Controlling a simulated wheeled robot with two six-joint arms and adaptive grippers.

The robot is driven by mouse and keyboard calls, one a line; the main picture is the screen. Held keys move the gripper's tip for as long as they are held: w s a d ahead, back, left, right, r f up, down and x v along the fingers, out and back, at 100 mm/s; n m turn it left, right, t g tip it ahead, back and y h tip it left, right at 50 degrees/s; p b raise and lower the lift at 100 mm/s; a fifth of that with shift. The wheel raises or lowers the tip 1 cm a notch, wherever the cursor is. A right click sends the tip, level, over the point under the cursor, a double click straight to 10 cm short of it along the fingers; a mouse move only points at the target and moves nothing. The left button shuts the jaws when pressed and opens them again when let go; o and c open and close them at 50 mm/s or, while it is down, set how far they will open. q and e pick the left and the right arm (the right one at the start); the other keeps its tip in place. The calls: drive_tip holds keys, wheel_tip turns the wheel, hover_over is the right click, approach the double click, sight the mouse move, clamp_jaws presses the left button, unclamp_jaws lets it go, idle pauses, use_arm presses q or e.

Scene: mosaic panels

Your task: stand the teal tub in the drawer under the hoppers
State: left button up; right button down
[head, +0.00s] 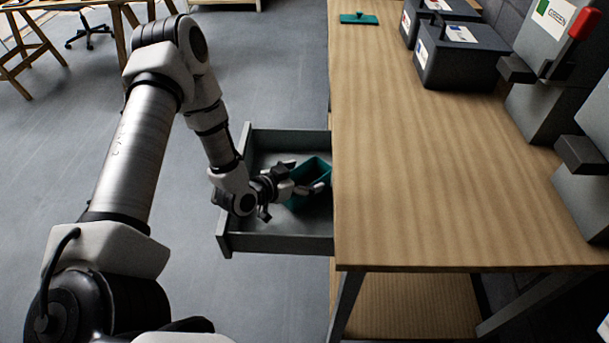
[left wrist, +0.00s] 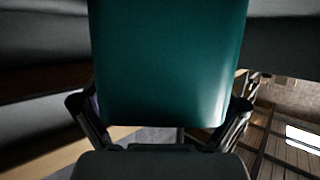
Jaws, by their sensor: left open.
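The hoppers (head: 540,105) stand at the right of the bench. My right gripper is out of view.
The wooden bench (head: 430,170) has a wide clear top. Dark bins (head: 455,62) with labels stand at its back, and a small flat teal item (head: 358,18) lies at the far left. The drawer's walls enclose the gripper. Open floor (head: 270,80) lies left of the bench.

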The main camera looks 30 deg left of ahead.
use_arm(q)
drive_tip(key=p+v, duration=0.1)
drive_tip(key=v, duration=0.6)
drive_tip(key=shift+s+r+p, duration=0.15)
drive_tip(key=shift+s+p, duration=0.05)
drive_tip(key=shift+p, duration=0.1)
